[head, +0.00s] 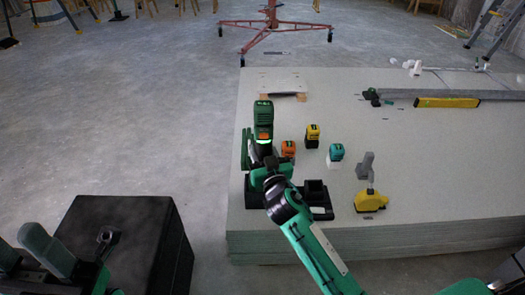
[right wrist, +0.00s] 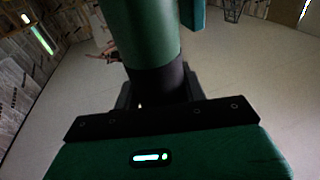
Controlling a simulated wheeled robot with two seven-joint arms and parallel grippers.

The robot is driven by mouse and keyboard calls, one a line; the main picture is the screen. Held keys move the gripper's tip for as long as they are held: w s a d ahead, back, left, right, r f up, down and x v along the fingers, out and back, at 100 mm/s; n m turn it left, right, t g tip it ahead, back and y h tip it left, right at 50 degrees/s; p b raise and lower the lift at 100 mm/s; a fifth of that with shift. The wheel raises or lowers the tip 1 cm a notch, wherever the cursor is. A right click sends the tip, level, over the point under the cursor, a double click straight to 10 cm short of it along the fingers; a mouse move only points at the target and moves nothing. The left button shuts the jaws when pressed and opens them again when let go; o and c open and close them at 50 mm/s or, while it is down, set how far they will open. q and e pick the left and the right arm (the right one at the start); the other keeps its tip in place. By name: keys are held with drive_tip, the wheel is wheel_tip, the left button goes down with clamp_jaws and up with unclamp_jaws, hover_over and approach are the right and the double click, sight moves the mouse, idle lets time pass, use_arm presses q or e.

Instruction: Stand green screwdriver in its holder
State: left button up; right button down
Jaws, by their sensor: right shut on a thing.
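The green screwdriver (head: 263,112) stands about upright at the left end of the board stack, its green handle above a black lower part. My right gripper (head: 262,158) is shut on it; in the right wrist view the green handle and black collar (right wrist: 155,40) fill the upper middle. A black holder (head: 318,196) with a square socket lies on the boards just below and right of the gripper. My gripper and arm hide part of it and the screwdriver's lower end, so I cannot tell whether the tip is in it. My left gripper (head: 75,255) is at the bottom left, away from the boards.
A yellow tool (head: 370,201) stands right of the holder. A yellow level (head: 447,102) lies farther back. A black box (head: 125,240) stands at lower left.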

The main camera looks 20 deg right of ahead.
drive_tip(key=shift+r, duration=0.1)
drive_tip(key=c, duration=0.7)
unclamp_jaws()
drive_tip(key=shift+o, duration=1.2)
drive_tip(key=shift+f, duration=0.2)
drive_tip(key=o, duration=0.5)
drive_tip(key=shift+c, duration=0.2)
drive_tip(key=shift+s+r, duration=0.1)
drive_tip(key=shift+s, duration=0.2)
drive_tip(key=shift+s, duration=1.1)
drive_tip(key=shift+s, duration=0.2)
drive_tip(key=s+p, duration=0.1)
drive_tip(key=s, duration=0.8)
